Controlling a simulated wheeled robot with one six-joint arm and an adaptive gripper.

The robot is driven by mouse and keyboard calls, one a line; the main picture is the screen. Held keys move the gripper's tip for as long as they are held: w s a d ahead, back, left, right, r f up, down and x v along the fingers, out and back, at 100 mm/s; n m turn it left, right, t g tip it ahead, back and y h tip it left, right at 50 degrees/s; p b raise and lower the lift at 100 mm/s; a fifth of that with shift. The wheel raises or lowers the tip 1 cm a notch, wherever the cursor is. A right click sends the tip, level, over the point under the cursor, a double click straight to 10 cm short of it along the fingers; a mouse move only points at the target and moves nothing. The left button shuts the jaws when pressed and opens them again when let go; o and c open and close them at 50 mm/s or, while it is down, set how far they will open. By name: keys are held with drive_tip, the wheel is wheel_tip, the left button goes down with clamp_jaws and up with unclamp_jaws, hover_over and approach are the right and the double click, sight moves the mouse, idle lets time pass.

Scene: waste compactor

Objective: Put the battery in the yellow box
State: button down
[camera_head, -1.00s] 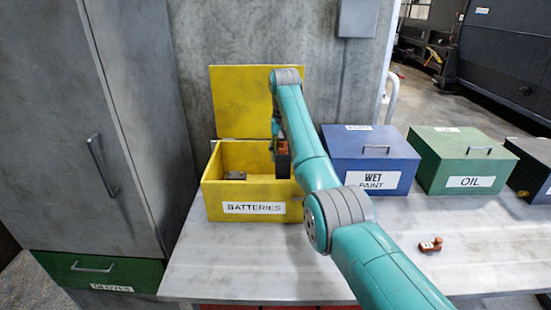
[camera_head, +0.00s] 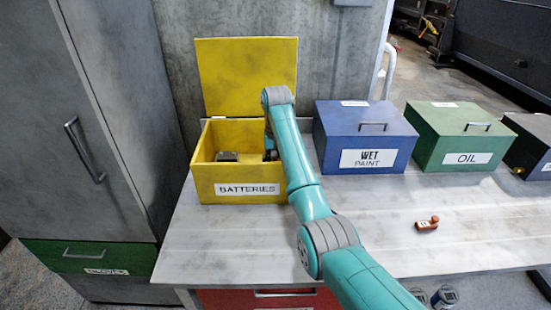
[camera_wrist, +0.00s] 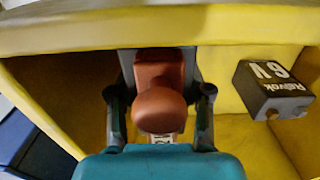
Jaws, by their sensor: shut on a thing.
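The yellow box (camera_head: 207,188), labelled BATTERIES, stands on the table with its lid (camera_head: 247,75) raised. My gripper (camera_head: 269,152) is down inside its right part, mostly hidden by my arm in the head view. In the wrist view my gripper (camera_wrist: 160,115) is shut on a reddish-brown battery (camera_wrist: 160,108) with a rounded end, between its two dark fingers. The held battery is inside the box walls; I cannot tell whether it touches the floor. A dark 6V battery (camera_wrist: 272,90) lies to its right, also visible in the head view (camera_head: 227,156).
A blue WET PAINT box (camera_head: 335,135), a green OIL box (camera_head: 430,155) and a dark box (camera_head: 530,150) stand closed to the right. A small reddish-brown item (camera_head: 427,224) lies on the table (camera_head: 385,250). A grey cabinet (camera_head: 95,60) stands left.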

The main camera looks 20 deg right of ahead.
drive_tip(key=shift+f, duration=1.5)
drive_tip(key=shift+f, duration=0.15)
drive_tip(key=shift+c, duration=2.4)
unclamp_jaws()
drive_tip(key=shift+f, duration=0.1)
